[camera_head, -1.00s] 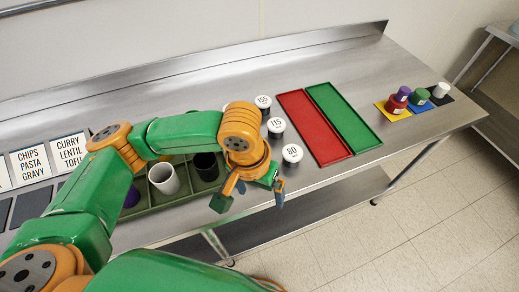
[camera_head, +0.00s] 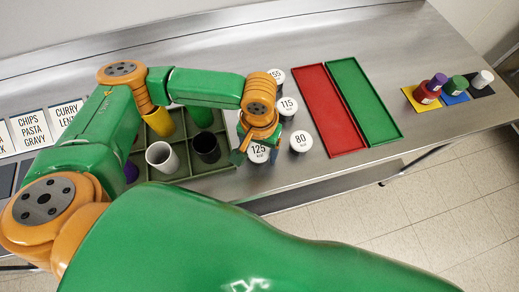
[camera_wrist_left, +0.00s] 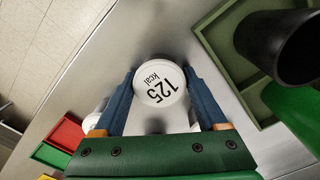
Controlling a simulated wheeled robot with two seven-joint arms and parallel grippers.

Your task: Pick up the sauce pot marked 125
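The sauce pot marked 125 (camera_head: 259,151) has a round white lid and stands on the steel counter between the divided tray and the other pots. My left gripper (camera_head: 247,155) is down at it in the head view and hides part of it. In the left wrist view, the lid reading "125 kcal" (camera_wrist_left: 160,86) lies between the two blue fingers of the left gripper (camera_wrist_left: 160,75). The fingers are spread, one close on each side of the pot; I cannot tell whether they touch it. My right gripper is not in view.
Close by stand pots marked 80 (camera_head: 301,141), 115 (camera_head: 287,107) and 155 (camera_head: 276,75). A green divided tray (camera_head: 190,165) with cups is at left. A red tray (camera_head: 328,110) and a green tray (camera_head: 363,100) lie right. Coloured mats with small containers (camera_head: 430,88) are farther right.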

